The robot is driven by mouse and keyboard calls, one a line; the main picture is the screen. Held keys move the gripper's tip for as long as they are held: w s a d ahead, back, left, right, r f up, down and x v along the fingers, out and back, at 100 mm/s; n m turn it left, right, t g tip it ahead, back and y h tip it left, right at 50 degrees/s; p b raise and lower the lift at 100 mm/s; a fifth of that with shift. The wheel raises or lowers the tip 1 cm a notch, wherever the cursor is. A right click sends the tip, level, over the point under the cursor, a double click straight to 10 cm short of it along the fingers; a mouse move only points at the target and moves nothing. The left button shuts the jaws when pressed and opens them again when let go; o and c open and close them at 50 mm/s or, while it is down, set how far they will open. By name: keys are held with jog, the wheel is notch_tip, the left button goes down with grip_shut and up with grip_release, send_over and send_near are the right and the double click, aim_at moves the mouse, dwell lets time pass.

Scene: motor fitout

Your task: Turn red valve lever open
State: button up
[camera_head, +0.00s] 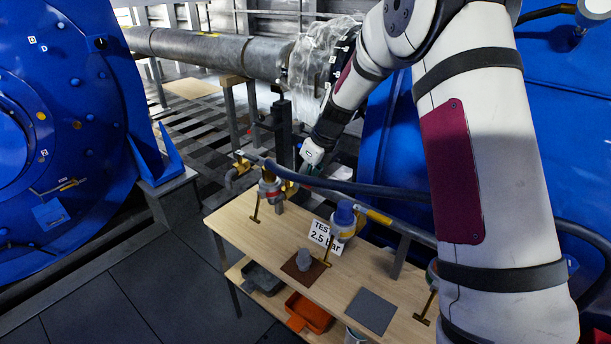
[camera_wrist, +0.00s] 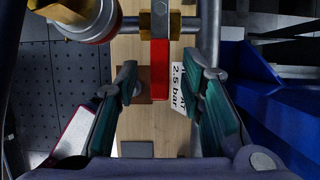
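The red valve lever (camera_wrist: 160,72) shows in the wrist view, extending down the picture from a brass valve (camera_wrist: 176,24) on a grey pipe. My gripper (camera_wrist: 166,82) is open, with one teal-padded finger on each side of the lever. Gaps show between the lever and both fingers, wider on the right. In the head view my gripper (camera_head: 309,166) is at the pipe above the back of the wooden bench, beside brass fittings (camera_head: 289,188). The lever cannot be made out there, seemingly hidden by my gripper.
The wooden bench (camera_head: 240,218) carries a "2.5 bar" sign (camera_head: 321,236), a brown mat (camera_head: 298,272) and a grey mat (camera_head: 370,311). A blue-capped fitting (camera_head: 344,215) and a dark hose (camera_head: 370,190) are close to my arm. An orange bin (camera_head: 308,311) sits below.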

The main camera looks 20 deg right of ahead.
grip_shut()
